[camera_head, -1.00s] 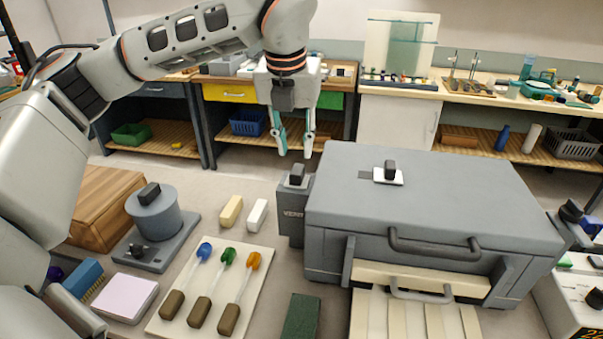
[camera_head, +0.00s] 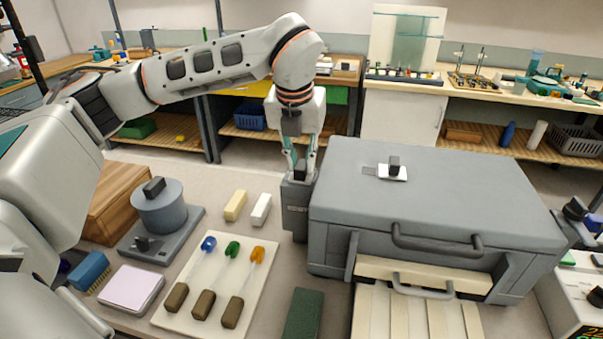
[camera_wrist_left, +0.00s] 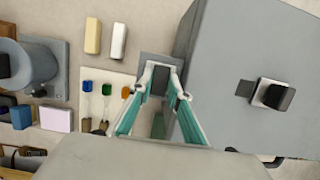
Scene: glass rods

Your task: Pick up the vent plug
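A grey box (camera_head: 295,222) with lettering on its front, only partly legible, stands against the left side of the large grey case. A dark block-shaped knob, which I take to be the vent plug (camera_head: 299,173), shows at its top; it also appears in the left wrist view (camera_wrist_left: 160,82). My left gripper (camera_head: 301,165) points down over the box, with its teal-backed fingers on either side of the knob. In the left wrist view the fingertips (camera_wrist_left: 161,70) are apart and flank the knob, with no clear grip visible. My right gripper is not in view.
The large grey case (camera_head: 430,205) stands close on the right; a white plate with a black knob (camera_head: 393,168) lies on its top. A cream and a white block (camera_head: 261,209), a board with glass rods (camera_head: 195,290) and a round grey device (camera_head: 160,208) are to the left.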

